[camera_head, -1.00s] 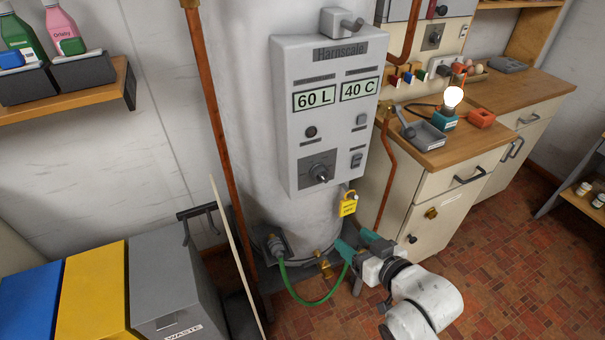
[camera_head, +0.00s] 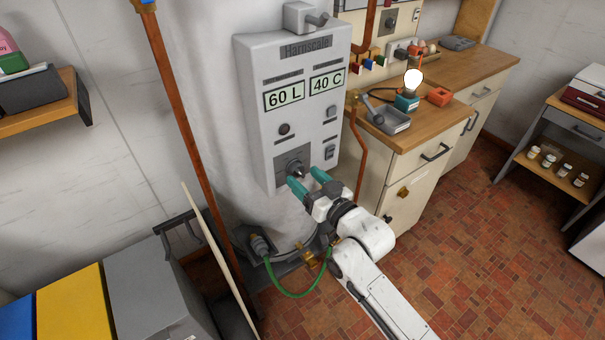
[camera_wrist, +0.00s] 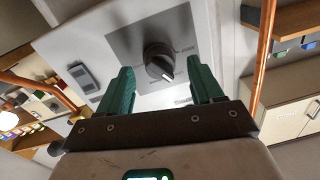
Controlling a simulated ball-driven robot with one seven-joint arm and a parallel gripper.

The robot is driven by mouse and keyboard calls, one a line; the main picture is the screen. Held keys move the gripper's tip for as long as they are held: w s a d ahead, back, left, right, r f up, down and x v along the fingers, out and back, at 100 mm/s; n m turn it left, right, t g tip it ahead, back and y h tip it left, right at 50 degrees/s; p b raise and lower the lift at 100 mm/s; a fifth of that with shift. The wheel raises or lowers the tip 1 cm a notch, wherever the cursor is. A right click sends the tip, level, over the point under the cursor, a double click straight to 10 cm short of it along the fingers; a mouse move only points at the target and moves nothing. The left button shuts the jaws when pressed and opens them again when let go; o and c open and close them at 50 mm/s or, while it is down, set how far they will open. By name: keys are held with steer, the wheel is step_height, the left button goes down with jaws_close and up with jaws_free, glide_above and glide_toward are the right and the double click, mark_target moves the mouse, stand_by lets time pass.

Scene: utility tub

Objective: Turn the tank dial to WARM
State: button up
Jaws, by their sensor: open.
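The tank dial (camera_wrist: 160,62) is a dark round knob with a white pointer mark, on a grey square plate low on the tank's control box (camera_head: 258,115). In the wrist view its mark points toward the lower right of the picture; the plate's lettering is too small to read. The dial also shows in the head view (camera_head: 296,170). My gripper (camera_head: 308,178) has teal fingers, spread open, just in front of the dial. In the wrist view the fingers (camera_wrist: 162,90) stand left and right of the dial, apart from it. The box displays read 60 L and 40 C.
A copper pipe (camera_head: 177,110) runs up left of the box. A green hose (camera_head: 293,293) loops below the tank. The wooden counter (camera_head: 440,110) at right holds a lit bulb (camera_head: 413,82) and a grey tray (camera_head: 390,120). Red tiled floor is open at right.

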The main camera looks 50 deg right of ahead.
steer(key=shift+x, duration=0.95)
steer(key=shift+c, duration=0.3)
steer(key=shift+s, duration=0.1)
steer(key=c, duration=1)
steer(key=shift+m, duration=0.4)
steer(key=m, duration=0.4)
steer(key=shift+m, duration=0.3)
steer(key=m+p, duration=0.1)
steer(key=m, duration=0.2)
steer(key=shift+m, duration=0.3)
steer(key=shift+a+m+h+p, duration=0.1)
steer(key=shift+m+h+p, duration=0.4)
steer(key=shift+m, duration=1)
